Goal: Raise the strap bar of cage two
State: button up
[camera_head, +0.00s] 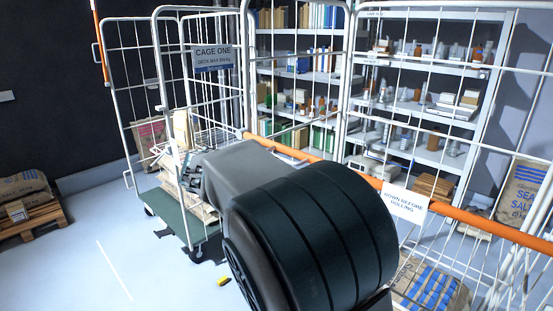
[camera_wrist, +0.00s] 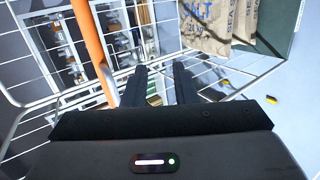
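The orange strap bar (camera_head: 455,212) lies across the front of the near wire cage (camera_head: 430,135), sloping down to the right in the head view. A white label (camera_head: 404,203) reading "DOWN BEFORE ROLLING" hangs on it. Cage wires show around the fingertips.
A cage signed "CAGE ONE" (camera_head: 213,58) stands at left, with an upright orange bar (camera_head: 98,35) and sacks on its green deck. Shelves (camera_head: 400,105) stand behind. A pallet with sacks (camera_head: 30,215) is far left. Floor at left is mostly clear.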

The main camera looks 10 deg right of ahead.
jog(key=w+a+r+n+t+h, duration=0.1)
jog(key=w+a+r+t+h, duration=0.1)
jog(key=w+a+r+t, duration=0.35)
jog(key=shift+g, duration=0.95)
jog(key=p+x, duration=0.1)
jog(key=x, duration=0.9)
jog(key=shift+d+p, duration=0.3)
jog(key=shift+p, duration=0.05)
grip_shut()
